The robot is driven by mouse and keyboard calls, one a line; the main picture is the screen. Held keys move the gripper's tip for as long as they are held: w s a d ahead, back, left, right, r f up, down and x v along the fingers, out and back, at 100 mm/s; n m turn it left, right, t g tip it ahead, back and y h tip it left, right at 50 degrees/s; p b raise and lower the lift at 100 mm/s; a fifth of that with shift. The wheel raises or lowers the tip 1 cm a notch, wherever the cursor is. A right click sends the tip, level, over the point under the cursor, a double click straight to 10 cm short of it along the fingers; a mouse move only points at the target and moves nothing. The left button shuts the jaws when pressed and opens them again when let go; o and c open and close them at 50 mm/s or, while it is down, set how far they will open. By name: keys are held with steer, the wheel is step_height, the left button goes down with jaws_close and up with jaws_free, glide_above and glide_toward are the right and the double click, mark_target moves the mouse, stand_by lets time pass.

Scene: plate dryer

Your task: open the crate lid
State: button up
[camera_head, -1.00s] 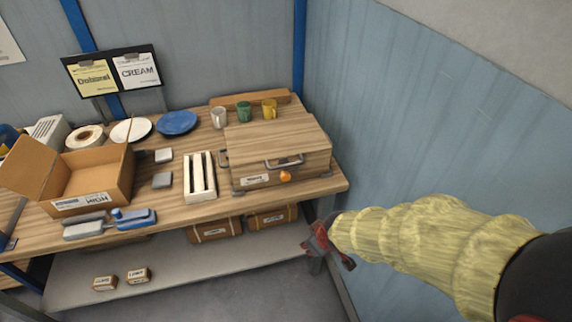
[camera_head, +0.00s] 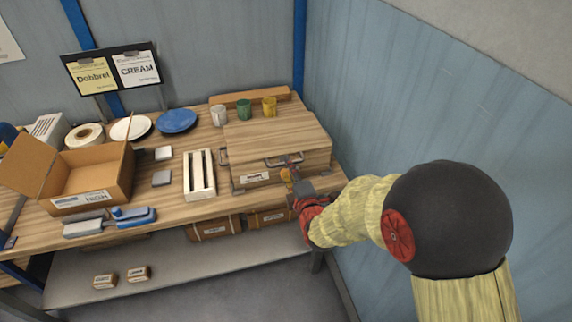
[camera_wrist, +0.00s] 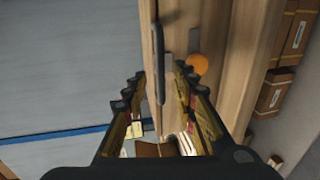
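The wooden crate (camera_head: 255,178) stands at the right end of the workbench, its flat lid (camera_head: 265,132) shut. A dark bar handle (camera_head: 270,161) runs along the lid's front edge. My gripper (camera_head: 292,172) is at the crate's front, close to the handle, and hides part of the front face. In the wrist view, my gripper (camera_wrist: 159,72) is open, and the handle (camera_wrist: 157,65) shows between its two fingers. I cannot tell whether either finger touches it. An orange round piece (camera_wrist: 197,64) on the crate front lies just beyond the right finger.
A white mug (camera_head: 218,116), a green mug (camera_head: 244,112) and a yellow mug (camera_head: 269,107) stand behind the crate. A white slotted rack (camera_head: 199,176) stands left of it. An open cardboard box (camera_head: 95,178) is farther left. The wall is close on the right.

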steer(key=x, duration=0.5)
steer(key=shift+b, duration=0.4)
steer(key=c, duration=0.3)
steer(key=c, duration=0.4)
jaws_close()
